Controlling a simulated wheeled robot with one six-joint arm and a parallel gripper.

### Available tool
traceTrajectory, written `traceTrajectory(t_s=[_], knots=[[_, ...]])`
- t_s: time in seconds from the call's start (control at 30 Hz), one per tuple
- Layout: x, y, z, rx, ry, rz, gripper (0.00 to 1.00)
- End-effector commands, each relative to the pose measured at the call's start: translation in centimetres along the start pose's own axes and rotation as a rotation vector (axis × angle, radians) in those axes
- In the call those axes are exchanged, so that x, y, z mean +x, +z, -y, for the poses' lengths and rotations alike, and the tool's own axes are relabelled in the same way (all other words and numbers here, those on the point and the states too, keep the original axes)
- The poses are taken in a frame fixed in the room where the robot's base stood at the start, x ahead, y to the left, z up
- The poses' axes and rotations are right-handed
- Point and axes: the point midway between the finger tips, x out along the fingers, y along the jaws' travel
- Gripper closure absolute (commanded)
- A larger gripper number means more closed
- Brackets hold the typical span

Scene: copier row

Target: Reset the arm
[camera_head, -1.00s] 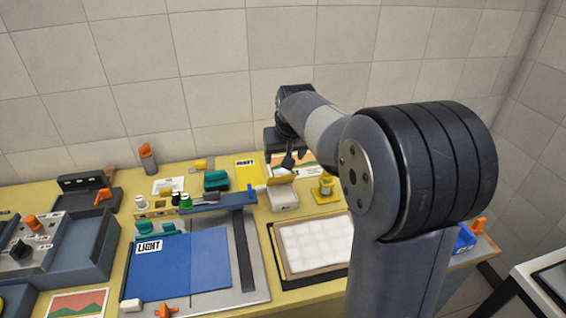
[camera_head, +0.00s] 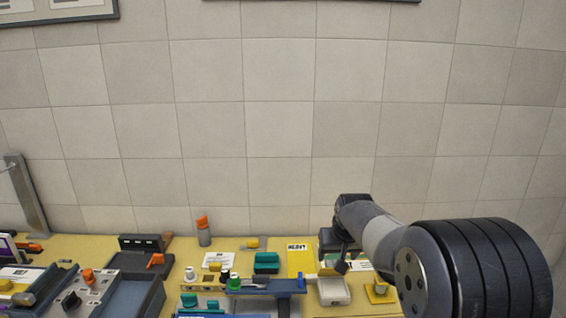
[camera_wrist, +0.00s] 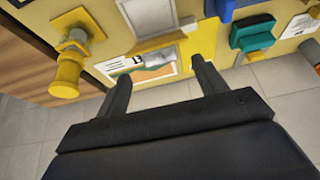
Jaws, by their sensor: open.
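My arm reaches in from the lower right of the head view. My gripper (camera_head: 342,262) hangs over the back right of the yellow bench, and part of it is hidden behind its own wrist. In the wrist view, my gripper (camera_wrist: 162,85) shows two dark fingers spread wide apart. They are open, with nothing held between them. Past the fingers lie a card with an orange and green picture (camera_wrist: 150,72) and a yellow sheet (camera_wrist: 200,42).
A white box (camera_head: 333,292) and a yellow stand (camera_head: 379,292) sit near the gripper. A teal block (camera_head: 266,262), an orange-topped bottle (camera_head: 204,231) and a grey tray (camera_head: 133,290) lie to the left. A tiled wall (camera_head: 280,130) rises behind the bench.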

Motion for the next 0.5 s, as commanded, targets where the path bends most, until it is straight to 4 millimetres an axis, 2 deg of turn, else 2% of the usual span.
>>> traceTrajectory(t_s=[0.1, 0.23, 0.33, 0.5], knots=[[2.2, 0.0, 0.0, 0.000, 0.000, 0.002, 0.33], [3.9, 0.0, 0.0, 0.000, 0.000, 0.000, 0.33], [4.7, -0.1, 0.0, 0.000, 0.000, -0.001, 0.33], [4.6, -0.5, 0.0, 0.000, 0.000, -0.003, 0.33]])
